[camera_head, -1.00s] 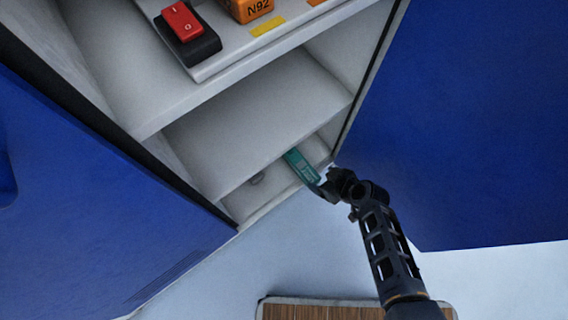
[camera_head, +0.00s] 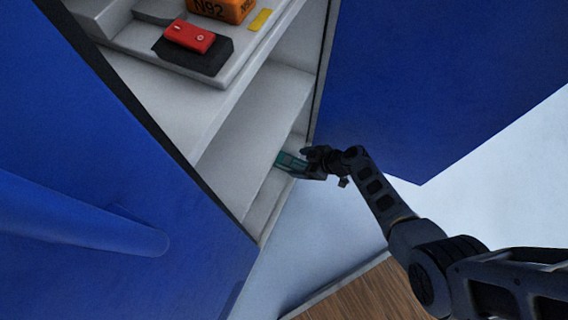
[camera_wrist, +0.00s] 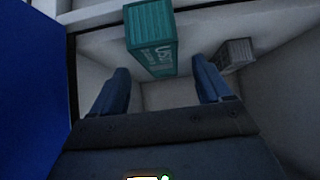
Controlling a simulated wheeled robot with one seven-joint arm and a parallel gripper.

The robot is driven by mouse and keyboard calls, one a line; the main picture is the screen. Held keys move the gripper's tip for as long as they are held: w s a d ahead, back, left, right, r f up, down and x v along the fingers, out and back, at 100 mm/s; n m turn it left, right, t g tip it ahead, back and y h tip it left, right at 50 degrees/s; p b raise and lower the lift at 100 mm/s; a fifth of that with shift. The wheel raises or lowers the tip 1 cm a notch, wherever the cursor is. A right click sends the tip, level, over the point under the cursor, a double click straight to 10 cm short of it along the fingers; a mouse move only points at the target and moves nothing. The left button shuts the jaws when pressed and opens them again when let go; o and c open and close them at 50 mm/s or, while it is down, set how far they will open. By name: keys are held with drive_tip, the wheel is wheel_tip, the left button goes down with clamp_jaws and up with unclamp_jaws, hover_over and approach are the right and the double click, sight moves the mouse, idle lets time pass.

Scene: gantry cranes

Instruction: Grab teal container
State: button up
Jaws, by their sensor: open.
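The teal container (camera_head: 291,163) is a small ribbed box with white lettering on a low shelf inside the open blue cabinet. In the wrist view the teal container (camera_wrist: 151,38) stands at the top centre, ahead of my gripper. My gripper (camera_wrist: 160,84) is open. Its two fingers lie to the left and right of the container's lower end, with visible gaps. I cannot tell whether the container is between the fingertips in depth. In the head view my gripper (camera_head: 305,165) is at the container's right end and partly hides it.
Blue cabinet doors stand open at left (camera_head: 110,190) and right (camera_head: 430,80). An upper shelf (camera_head: 165,100) holds a red block (camera_head: 190,36) on a black base and an orange block (camera_head: 225,8). A small grey box (camera_wrist: 234,54) is right of the container. The right door is close to my arm.

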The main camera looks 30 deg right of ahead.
sight(290, 161)
drive_tip(key=b+x, duration=0.1)
drive_tip(key=x, duration=0.1)
drive_tip(key=b+x, duration=0.1)
drive_tip(key=x, duration=0.2)
drive_tip(key=shift+w+a+r, duration=0.2)
drive_tip(key=shift+w+r, duration=0.05)
drive_tip(key=c, duration=1.1)
drive_tip(key=shift+r, duration=0.1)
drive_tip(key=shift+c, duration=0.2)
